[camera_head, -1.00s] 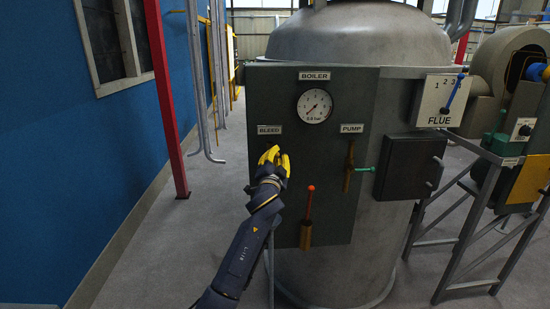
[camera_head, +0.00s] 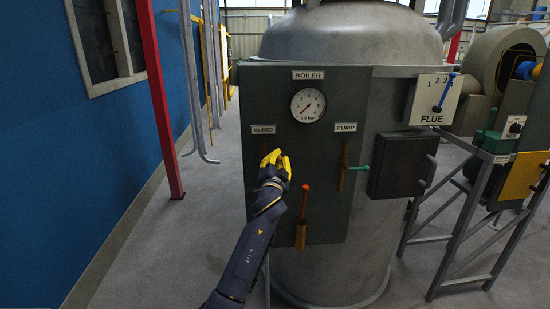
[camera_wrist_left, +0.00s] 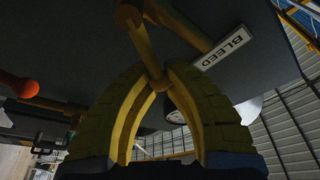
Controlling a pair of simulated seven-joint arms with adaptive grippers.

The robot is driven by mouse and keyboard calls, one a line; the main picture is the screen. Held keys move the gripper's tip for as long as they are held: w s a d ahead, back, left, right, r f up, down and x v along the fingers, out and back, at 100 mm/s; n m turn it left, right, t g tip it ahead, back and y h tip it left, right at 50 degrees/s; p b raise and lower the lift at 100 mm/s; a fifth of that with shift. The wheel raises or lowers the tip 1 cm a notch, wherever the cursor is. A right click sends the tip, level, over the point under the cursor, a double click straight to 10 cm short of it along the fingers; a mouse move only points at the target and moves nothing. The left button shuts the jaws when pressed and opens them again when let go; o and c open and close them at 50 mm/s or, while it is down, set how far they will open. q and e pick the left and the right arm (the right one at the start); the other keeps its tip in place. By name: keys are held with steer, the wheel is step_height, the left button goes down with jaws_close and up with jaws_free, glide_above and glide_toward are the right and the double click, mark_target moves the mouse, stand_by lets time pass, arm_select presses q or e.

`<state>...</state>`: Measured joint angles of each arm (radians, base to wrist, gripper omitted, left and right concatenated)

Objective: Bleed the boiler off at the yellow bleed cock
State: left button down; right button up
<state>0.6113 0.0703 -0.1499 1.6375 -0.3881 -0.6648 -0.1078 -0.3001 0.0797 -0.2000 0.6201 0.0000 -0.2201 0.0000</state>
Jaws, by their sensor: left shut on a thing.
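The grey boiler (camera_head: 345,30) carries a dark panel (camera_head: 335,205) with a BLEED label (camera_head: 263,130). My left gripper (camera_head: 276,157) is just below that label and hides most of the cock in the head view. In the left wrist view the yellow bleed cock (camera_wrist_left: 140,42) shows beside the BLEED label, its handle running down to where my left fingertips (camera_wrist_left: 160,84) meet. The left gripper is shut on this handle. The boiler gauge (camera_head: 308,105) has its needle toward the lower left; its small readout looks like 0.0 bar. My right gripper is out of view.
Right of the gripper are the brass PUMP valve (camera_head: 344,170) with a green handle and the lower lever (camera_head: 302,230) with an orange-red knob. A dark box (camera_head: 402,165) and the FLUE plate (camera_head: 420,100) stand farther right. The floor left of the boiler is clear.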

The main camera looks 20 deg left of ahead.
arm_select(q)
steer(key=shift+d, duration=0.25)
steer(key=shift+w+d+f, duration=0.3)
steer(key=shift+d+f, duration=0.35)
steer(key=shift+f, duration=0.1)
steer(key=shift+d+f, duration=0.1)
stand_by(0.3)
steer(key=shift+w+d+f, duration=0.2)
steer(key=shift+d+f, duration=0.2)
steer(key=shift+f, duration=0.4)
steer(key=c, duration=2.2)
jaws_free()
steer(key=shift+f, duration=0.15)
steer(key=c, duration=2.2)
jaws_free()
steer(key=shift+f, duration=0.15)
